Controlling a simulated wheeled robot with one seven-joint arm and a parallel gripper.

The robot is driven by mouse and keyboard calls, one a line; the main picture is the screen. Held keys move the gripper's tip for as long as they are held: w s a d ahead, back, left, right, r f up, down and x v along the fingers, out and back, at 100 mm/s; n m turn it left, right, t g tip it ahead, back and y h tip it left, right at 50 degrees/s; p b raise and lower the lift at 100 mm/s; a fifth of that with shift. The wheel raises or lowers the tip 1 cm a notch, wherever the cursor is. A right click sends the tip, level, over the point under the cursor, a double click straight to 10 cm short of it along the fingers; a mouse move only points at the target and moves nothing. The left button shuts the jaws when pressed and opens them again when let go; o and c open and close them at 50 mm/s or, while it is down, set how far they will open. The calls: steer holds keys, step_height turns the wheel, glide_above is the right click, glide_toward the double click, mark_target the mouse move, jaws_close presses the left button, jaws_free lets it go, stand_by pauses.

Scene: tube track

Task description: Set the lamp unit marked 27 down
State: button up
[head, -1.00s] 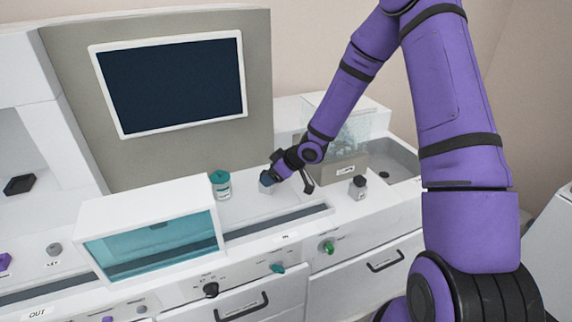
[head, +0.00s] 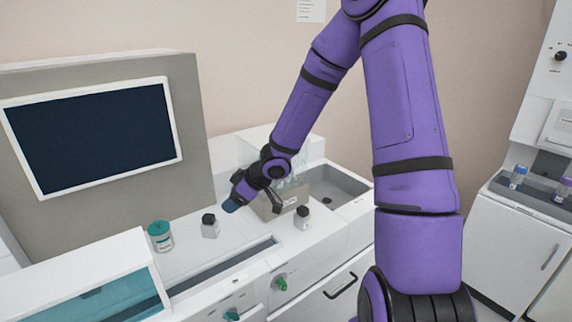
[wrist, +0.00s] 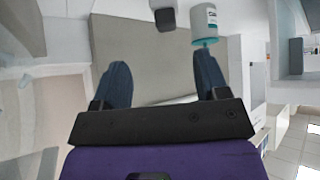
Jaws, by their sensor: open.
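A small pale grey unit with a dark cap (head: 210,228) stands upright on the white counter, right of the teal-lidded jar. It also shows at the top of the wrist view (wrist: 165,14). No number is readable on it, so I cannot confirm that it is the lamp unit marked 27. My gripper (head: 232,205) is above and to the right of it, apart from it. In the wrist view my gripper (wrist: 161,74) is open, with nothing between its blue fingers.
The teal-lidded jar (head: 160,236) stands left of the unit. Another dark-capped bottle (head: 302,218) stands to the right, near a beige labelled block (head: 284,200) and a sink (head: 335,185). A long slot (head: 225,265) runs along the counter's front. A screen (head: 92,135) stands behind.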

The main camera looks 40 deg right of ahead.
steer(key=s+d+r+m+h, duration=0.3)
steer(key=s+r+h, duration=0.15)
steer(key=r, duration=0.55)
steer(key=s+d+r+m+h, duration=0.2)
steer(key=s+r+h, duration=0.3)
steer(key=r, duration=0.4)
steer(key=s+a+r+m+y, duration=0.1)
steer(key=s+r, duration=0.1)
steer(key=s, duration=0.5)
steer(key=s+a+r+m+y, duration=0.1)
steer(key=s+a+r, duration=0.1)
steer(key=s, duration=0.5)
steer(key=s+a+r+m+g+y, duration=0.1)
steer(key=s+r, duration=0.2)
steer(key=s, duration=0.5)
steer(key=shift+a+r+m+y, duration=0.35)
steer(key=shift+m, duration=0.05)
